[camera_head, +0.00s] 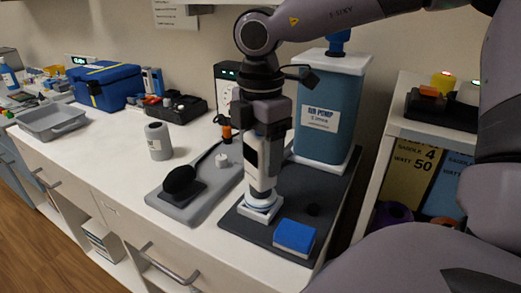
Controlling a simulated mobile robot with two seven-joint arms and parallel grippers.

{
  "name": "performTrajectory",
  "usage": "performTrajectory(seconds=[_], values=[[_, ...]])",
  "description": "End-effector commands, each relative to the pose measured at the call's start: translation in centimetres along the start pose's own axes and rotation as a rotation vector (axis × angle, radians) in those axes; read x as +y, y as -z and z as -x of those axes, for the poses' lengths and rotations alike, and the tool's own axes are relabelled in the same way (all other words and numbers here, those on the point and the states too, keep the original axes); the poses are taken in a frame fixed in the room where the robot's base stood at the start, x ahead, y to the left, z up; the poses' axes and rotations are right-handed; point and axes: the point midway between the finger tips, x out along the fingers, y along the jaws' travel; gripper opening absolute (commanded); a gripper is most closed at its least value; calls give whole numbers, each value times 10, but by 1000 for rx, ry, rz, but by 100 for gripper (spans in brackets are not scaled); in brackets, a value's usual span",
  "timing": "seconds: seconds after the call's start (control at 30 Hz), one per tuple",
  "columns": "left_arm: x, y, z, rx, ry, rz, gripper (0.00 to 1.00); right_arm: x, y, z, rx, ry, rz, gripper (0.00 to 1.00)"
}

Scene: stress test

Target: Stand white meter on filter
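My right gripper (264,128) points straight down over the dark mat at the bench's front right. Its dark fingers close around the upper part of an upright white and dark object, which I take for the white meter (253,158). Directly below the meter is a low white square piece with a blue-edged round top, probably the filter (262,208), lying on the dark mat (243,228). The meter's lower end looks on or just above the round top; I cannot tell if they touch. The fingers hide part of the meter. My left gripper is not in view.
A large blue pump container (330,115) stands close behind the gripper. A blue block (295,236) lies front right. A grey tray (205,203) with a black rounded item (180,180) is at left, with a grey cylinder (158,141) beyond.

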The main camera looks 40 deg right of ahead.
Motion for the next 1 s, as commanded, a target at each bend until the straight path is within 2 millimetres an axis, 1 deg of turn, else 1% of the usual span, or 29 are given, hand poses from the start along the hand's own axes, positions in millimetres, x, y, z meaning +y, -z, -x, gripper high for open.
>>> performTrajectory(seconds=[0.03, 0.07, 0.1, 0.4, 0.47, 0.6, 0.7, 0.8, 0.9, 1.0], values=[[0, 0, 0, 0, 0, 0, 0, 0, 0, 0, 0, -1, 0, 75], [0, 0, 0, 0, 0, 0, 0, 0, 0, 0, 0, -1, 0, 84], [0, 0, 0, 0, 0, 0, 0, 0, 0, 0, 0, -1, 0, 92], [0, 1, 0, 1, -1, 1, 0, 0, 0, 0, 0, 1, 0, 92], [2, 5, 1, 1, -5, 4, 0, 0, 0, 0, 0, 1, 0, 92], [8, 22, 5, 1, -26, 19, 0, 0, 0, 0, 0, 0, 0, 92], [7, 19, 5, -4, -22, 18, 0, 1, 0, 24, 0, -6, -1, 92], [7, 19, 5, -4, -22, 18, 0, 1, 0, 43, -1, -5, -2, 92], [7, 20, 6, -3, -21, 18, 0, 0, 0, 58, 0, -3, -2, 92], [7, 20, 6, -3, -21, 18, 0, 0, 0, 67, -1, -3, 0, 92]])
